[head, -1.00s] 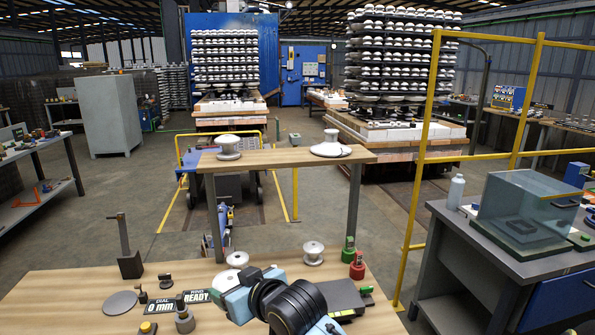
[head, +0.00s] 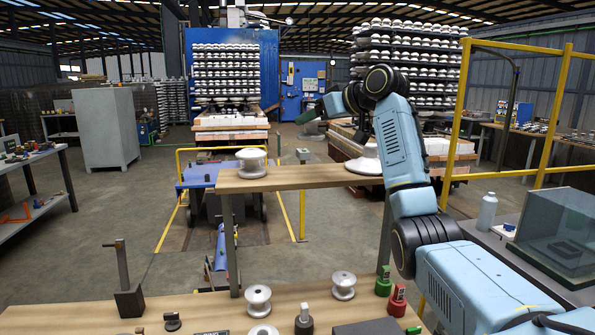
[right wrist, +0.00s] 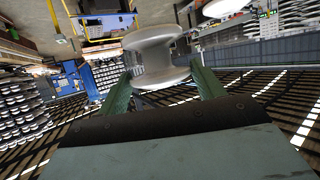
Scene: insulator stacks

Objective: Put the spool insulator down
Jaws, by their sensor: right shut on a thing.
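A white spool insulator (right wrist: 160,55) shows large in the right wrist view, held between the two green fingers of my right gripper (head: 309,114). In the head view my right arm reaches up and over the right part of the raised wooden shelf (head: 315,178). The gripper is at the arm's left end, above shelf level. I cannot make out the held spool in the head view. Another white spool (head: 252,163) stands upright near the shelf's left end. A wide white insulator (head: 362,160) stands near the right end, partly behind my arm. My left gripper is out of view.
The lower wooden table (head: 215,309) carries several white spools (head: 343,285), a dark stand (head: 129,300), and green (head: 383,281) and red (head: 397,300) pieces. The shelf's middle is clear. A yellow frame (head: 455,120) and a glass box (head: 556,232) stand to the right.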

